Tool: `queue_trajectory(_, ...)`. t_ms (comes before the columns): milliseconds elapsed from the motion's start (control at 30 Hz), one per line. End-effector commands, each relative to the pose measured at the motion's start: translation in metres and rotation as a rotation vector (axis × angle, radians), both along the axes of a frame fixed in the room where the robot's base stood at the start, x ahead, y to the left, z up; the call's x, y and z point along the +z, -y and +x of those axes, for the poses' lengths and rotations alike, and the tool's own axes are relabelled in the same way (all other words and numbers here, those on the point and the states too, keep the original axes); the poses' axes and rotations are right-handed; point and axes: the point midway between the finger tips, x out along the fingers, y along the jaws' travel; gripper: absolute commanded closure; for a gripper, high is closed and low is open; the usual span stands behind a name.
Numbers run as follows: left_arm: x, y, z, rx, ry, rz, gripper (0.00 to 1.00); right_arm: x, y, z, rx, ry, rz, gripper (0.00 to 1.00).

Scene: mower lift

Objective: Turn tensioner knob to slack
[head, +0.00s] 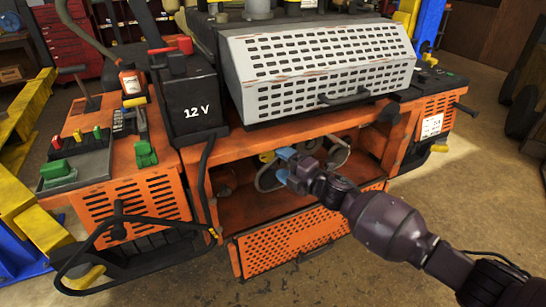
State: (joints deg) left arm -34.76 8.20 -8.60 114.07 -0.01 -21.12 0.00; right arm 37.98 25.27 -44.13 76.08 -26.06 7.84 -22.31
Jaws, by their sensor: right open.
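The orange mower's front bay is open, and a grey belt (263,182) loops inside it, partly behind my gripper. A small yellow part (266,157), which looks like the tensioner knob, sits at the upper left of the belt. My right gripper (283,164) has blue fingertips and reaches into the bay from the right. Its fingertips are just right of the yellow part; I cannot tell whether they touch it. The right gripper is open, and nothing shows between its fingers. My left gripper is not in view.
The orange perforated door (290,245) hangs folded down below the bay. A grey perforated hood (320,65) overhangs above it. A black 12 V battery (191,100) and a steering wheel (118,232) are on the left. Yellow lift parts (40,228) stand far left. The floor at right is clear.

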Motion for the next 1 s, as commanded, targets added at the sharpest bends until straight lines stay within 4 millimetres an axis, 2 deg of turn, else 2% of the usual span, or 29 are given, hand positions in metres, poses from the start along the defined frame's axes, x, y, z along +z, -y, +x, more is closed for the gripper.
queue_trajectory(100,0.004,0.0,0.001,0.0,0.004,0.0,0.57,0.001,0.017,-0.015,-0.001,0.0,-0.001,0.27)
queue_trajectory(333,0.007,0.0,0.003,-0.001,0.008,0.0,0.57,0.0,0.036,-0.032,-0.001,0.0,0.0,0.27)
queue_trajectory(1000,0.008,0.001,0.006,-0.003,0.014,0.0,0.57,0.0,0.041,-0.035,-0.007,-0.017,0.011,0.27)
